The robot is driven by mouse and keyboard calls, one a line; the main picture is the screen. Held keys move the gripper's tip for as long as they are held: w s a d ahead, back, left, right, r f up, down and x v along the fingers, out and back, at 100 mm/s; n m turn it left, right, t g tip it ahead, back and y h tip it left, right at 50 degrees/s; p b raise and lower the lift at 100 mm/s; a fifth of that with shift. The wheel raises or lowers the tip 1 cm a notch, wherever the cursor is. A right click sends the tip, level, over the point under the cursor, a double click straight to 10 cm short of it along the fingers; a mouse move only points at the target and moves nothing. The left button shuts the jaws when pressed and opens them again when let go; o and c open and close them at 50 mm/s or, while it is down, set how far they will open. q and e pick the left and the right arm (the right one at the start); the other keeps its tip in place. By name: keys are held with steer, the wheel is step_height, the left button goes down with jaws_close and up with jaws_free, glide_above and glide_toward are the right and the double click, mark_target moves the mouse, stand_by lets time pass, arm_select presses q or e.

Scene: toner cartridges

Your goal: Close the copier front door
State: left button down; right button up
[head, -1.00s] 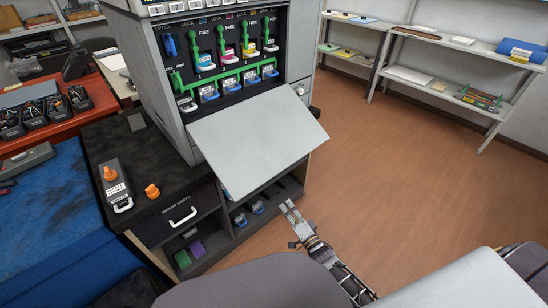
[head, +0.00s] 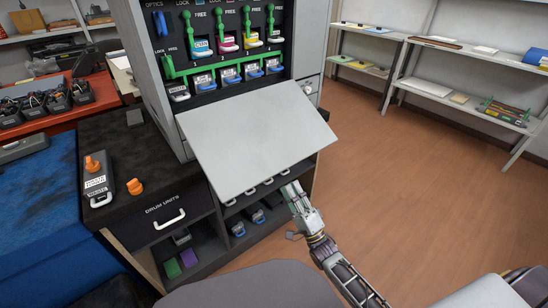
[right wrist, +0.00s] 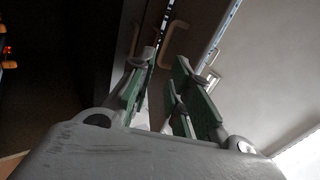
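The copier front door (head: 258,142) is a plain light grey panel. It hangs open from the copier (head: 163,65), tilted outward over the black cabinet below. My right gripper (head: 292,190) is just below the door's front edge, toward its right side, in the head view. In the right wrist view, the two green-padded fingers of my right gripper (right wrist: 163,85) stand apart with nothing held between them. The door's grey underside (right wrist: 255,65) fills the right of that view. Whether the fingers touch the door cannot be told. My left gripper is not in view.
Toner cartridges with blue handles (head: 230,73) and a green bar sit in the open copier bay. The black cabinet (head: 160,262) below holds a drawer and shelved cartridges. Open brown floor (head: 420,190) lies to the right, with shelves (head: 450,95) beyond.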

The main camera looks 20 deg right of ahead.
mark_target(273, 152)
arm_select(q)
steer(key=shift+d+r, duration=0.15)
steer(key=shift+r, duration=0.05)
arm_select(e)
steer(key=shift+s+r, duration=0.1)
steer(key=shift+r, duration=0.25)
